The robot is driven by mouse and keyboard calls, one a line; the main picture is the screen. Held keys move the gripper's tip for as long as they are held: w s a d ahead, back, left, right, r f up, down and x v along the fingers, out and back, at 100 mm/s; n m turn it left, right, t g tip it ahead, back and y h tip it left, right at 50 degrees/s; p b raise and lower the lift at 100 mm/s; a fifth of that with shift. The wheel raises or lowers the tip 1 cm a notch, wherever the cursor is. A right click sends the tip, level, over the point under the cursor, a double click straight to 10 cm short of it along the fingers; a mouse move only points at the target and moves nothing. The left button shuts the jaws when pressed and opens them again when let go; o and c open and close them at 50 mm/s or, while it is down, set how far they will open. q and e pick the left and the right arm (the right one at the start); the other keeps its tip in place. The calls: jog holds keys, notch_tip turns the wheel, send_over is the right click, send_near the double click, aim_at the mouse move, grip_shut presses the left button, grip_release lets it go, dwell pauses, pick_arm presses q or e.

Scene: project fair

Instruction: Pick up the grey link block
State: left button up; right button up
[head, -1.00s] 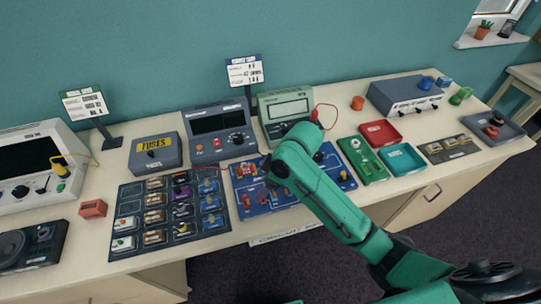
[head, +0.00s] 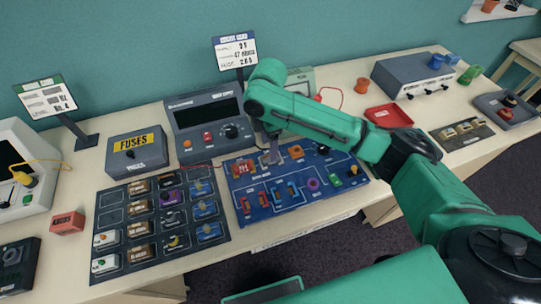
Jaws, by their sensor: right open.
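My right gripper (head: 271,152) points down over the upper middle of the blue circuit board (head: 262,212). My green right arm reaches in from the right above the board. The jaws are open, small and partly hidden by the wrist. A small greyish shape shows at the fingertips; I cannot tell whether it is the grey link block or the fingers themselves. The board also bears a red block (head: 243,168), an orange block (head: 295,151), a purple round piece (head: 313,184) and several blue-and-orange pieces. My left gripper is not in view.
A dark parts mat (head: 108,219) with several components lies left of the board. A grey meter (head: 207,115), a fuses box (head: 135,157) and a sign (head: 235,49) stand behind. The table's front edge is close.

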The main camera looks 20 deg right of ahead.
jog(key=f, duration=0.2)
jog(key=s+f+p, duration=0.1)
jog(key=f, duration=0.1)
jog(key=shift+a, duration=0.1)
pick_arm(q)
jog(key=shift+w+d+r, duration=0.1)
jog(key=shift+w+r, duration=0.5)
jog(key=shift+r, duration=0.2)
pick_arm(e)
jog(key=shift+w, duration=0.1)
grip_shut()
pick_arm(q)
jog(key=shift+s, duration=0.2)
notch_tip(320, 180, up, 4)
jog(key=p, duration=0.4)
pick_arm(e)
notch_tip(320, 180, up, 23)
